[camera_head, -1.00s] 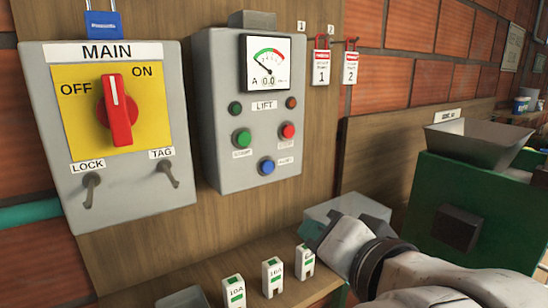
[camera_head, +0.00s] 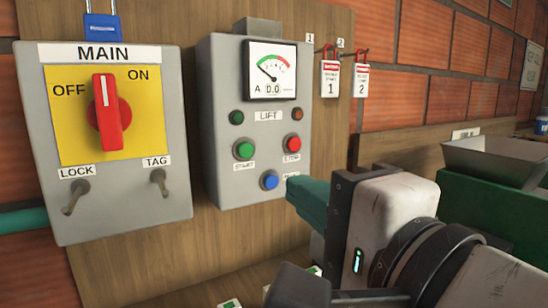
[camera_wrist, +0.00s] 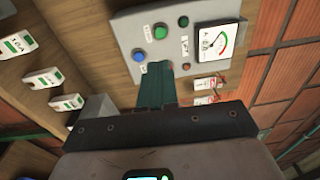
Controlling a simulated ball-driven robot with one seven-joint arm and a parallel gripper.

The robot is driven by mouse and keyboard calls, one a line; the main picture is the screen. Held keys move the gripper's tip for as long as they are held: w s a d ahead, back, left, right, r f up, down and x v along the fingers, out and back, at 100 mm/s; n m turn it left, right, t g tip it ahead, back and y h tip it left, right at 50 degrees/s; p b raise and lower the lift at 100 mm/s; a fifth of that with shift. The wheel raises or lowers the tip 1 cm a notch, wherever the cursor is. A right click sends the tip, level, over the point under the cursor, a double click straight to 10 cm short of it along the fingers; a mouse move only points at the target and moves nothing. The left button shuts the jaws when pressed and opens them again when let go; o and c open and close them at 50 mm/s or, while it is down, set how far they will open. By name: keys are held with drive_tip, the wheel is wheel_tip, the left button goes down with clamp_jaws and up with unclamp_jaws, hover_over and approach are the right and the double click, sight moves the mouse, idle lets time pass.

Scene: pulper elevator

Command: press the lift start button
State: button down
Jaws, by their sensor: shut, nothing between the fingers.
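The lift control box (camera_head: 222,120) is grey and hangs on a wooden board. Its green button (camera_head: 244,151), labelled START, is at the lower left and shows clear; it also shows in the wrist view (camera_wrist: 160,31). A red button (camera_head: 293,144) is to its right, and a blue button (camera_head: 269,181) is below. My gripper (camera_head: 300,195) is shut and empty, with its green fingers pointing left at the box's lower right. It is right of and below the START button, apart from it. In the wrist view the fingers (camera_wrist: 160,72) cover the red button's area.
The main switch box (camera_head: 118,200) with a red rotary handle (camera_head: 108,112) is left of the lift box. Padlocked tags (camera_head: 330,80) hang to the right. The meter (camera_head: 271,70) reads 0.0. Several small white fuse-like blocks (camera_wrist: 43,78) show in the wrist view. A grey hopper (camera_head: 490,160) stands right.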

drive_tip(key=p, duration=0.4)
approach(246, 152)
drive_tip(key=x, duration=0.7)
